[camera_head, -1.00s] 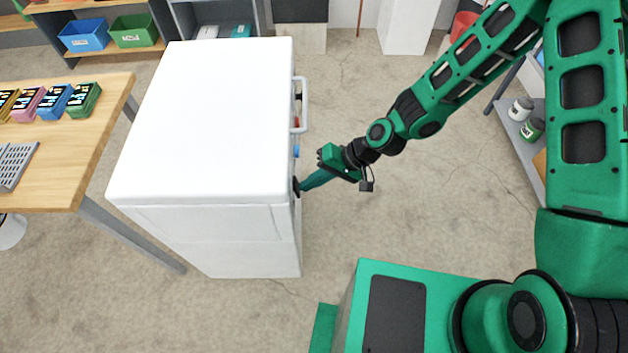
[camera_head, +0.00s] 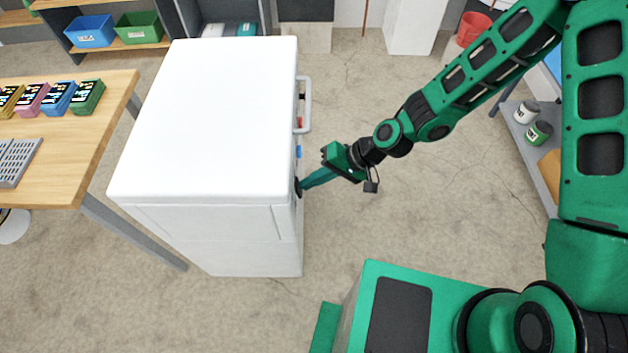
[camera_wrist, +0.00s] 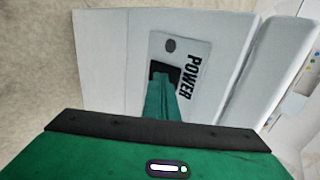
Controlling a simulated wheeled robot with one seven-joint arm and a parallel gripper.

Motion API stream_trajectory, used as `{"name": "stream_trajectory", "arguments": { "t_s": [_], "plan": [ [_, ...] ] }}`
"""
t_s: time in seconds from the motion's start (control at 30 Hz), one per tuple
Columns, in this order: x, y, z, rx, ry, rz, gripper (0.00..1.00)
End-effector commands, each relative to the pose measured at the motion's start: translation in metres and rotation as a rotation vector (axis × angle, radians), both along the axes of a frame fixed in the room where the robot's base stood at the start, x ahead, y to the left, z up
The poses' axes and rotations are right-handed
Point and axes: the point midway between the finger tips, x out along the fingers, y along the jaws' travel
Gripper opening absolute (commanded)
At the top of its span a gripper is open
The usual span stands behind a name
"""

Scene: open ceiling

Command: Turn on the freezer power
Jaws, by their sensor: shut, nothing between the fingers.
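The white freezer (camera_head: 215,110) stands left of centre in the head view, its handle side facing right. In the wrist view its front (camera_wrist: 105,60) carries a grey panel (camera_wrist: 200,58) marked "POWER", with a round dark spot and a black switch (camera_wrist: 158,70). My gripper (camera_head: 304,187) is shut and empty, its fingertips at a dark round part on the freezer's right side. In the wrist view the fingers (camera_wrist: 160,85) reach the black switch and cover part of it. I cannot tell the switch's position or whether the tips press it.
A wooden table (camera_head: 95,130) with several small coloured devices stands left of the freezer. The freezer's handle (camera_head: 305,105) sticks out above my gripper. A shelf with cans (camera_head: 538,132) is at the right. The floor (camera_head: 420,200) between is clear.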

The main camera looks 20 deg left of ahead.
Motion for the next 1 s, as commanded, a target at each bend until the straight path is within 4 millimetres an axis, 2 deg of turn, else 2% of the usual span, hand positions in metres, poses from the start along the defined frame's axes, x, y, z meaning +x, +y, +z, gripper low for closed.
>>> {"name": "stream_trajectory", "arguments": {
  "t_s": [0.33, 0.57, 1.0],
  "plan": [
    [0.001, -0.004, 0.001, -0.001, 0.000, 0.001, 0.00],
    [0.007, -0.034, 0.006, -0.002, 0.002, 0.005, 0.00],
    [0.020, -0.081, 0.065, -0.001, -0.001, 0.012, 0.00]
  ]
}}
